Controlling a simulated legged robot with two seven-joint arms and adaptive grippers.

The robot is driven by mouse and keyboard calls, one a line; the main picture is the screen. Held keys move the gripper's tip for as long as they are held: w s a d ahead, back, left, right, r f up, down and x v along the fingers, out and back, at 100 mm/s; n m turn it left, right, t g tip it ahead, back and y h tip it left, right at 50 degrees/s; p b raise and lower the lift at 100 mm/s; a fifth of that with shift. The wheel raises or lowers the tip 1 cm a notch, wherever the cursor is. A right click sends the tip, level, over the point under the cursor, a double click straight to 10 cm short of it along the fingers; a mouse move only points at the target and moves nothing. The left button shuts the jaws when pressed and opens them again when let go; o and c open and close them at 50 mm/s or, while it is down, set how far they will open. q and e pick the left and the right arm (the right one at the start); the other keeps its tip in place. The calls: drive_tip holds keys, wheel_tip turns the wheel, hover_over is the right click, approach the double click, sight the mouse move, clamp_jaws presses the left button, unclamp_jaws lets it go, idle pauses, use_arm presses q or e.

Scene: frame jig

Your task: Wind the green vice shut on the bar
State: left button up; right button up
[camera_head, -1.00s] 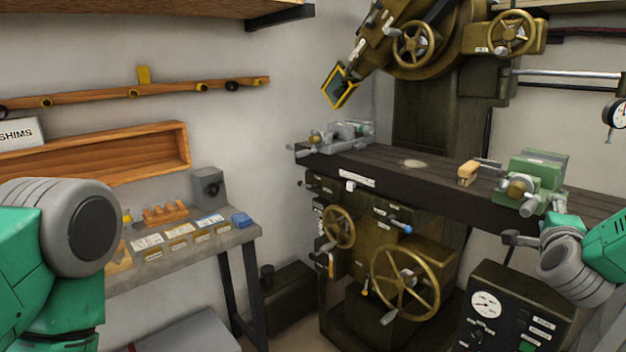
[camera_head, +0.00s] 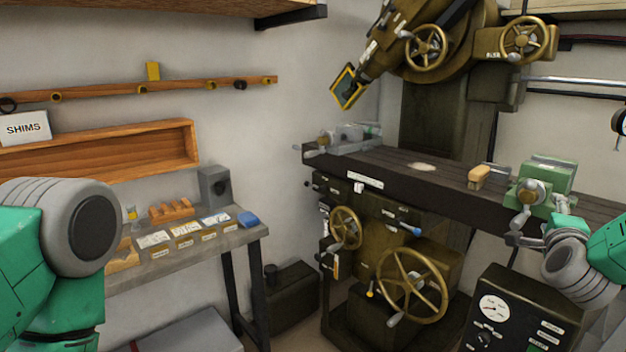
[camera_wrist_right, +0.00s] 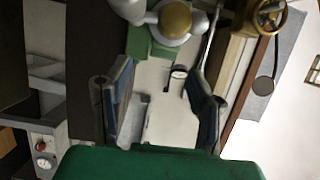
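The green vice (camera_head: 548,178) sits on the right part of the dark machine table, with its brass hub and grey crank (camera_head: 520,218) facing me. I cannot make out the bar in its jaws. My right gripper (camera_head: 514,239) is just below the crank's lower end in the head view; I cannot tell whether they touch. In the right wrist view the gripper (camera_wrist_right: 160,74) has its two fingers spread, with no held thing clear between them. The vice's crank hub (camera_wrist_right: 176,18) and green body (camera_wrist_right: 138,42) show beyond the fingertips. My left gripper is out of view.
A wooden-handled brush (camera_head: 479,177) lies left of the green vice. A grey vice (camera_head: 350,138) stands at the table's far left end. Brass handwheels (camera_head: 411,284) and a gauge box (camera_head: 520,310) are below. A side bench (camera_head: 180,262) holds small parts.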

drive_tip(key=shift+a, duration=0.25)
drive_tip(key=v, duration=0.7)
drive_tip(key=shift+s+b, duration=0.2)
drive_tip(key=shift+b, duration=0.2)
drive_tip(key=shift+a+r, duration=0.1)
drive_tip(key=s+a+f+n+g+y+b, duration=0.1)
drive_tip(key=s+a+f+n+g+y, duration=0.25)
drive_tip(key=f, duration=0.65)
drive_tip(key=s+a+f+n+g+y+b, duration=0.1)
drive_tip(key=s+a+f+n+b, duration=0.15)
drive_tip(key=a+f+n, duration=0.55)
drive_tip(key=s+a+f+n+g+y+b, duration=0.1)
drive_tip(key=s+f+n+g+y, duration=0.2)
drive_tip(key=f, duration=0.9)
drive_tip(key=s+a+f+n+g+b, duration=0.1)
drive_tip(key=s+f+n+g, duration=0.3)
drive_tip(key=s+f, duration=0.4)
drive_tip(key=s+a+f+n+g+y+b, duration=0.1)
drive_tip(key=s+f+n, duration=0.5)
drive_tip(key=s, duration=1.1)
drive_tip(key=a+f+g+b, duration=0.1)
drive_tip(key=a+g, duration=0.1)
drive_tip(key=shift+s+f+g, duration=0.3)
drive_tip(key=shift+f+g, duration=0.05)
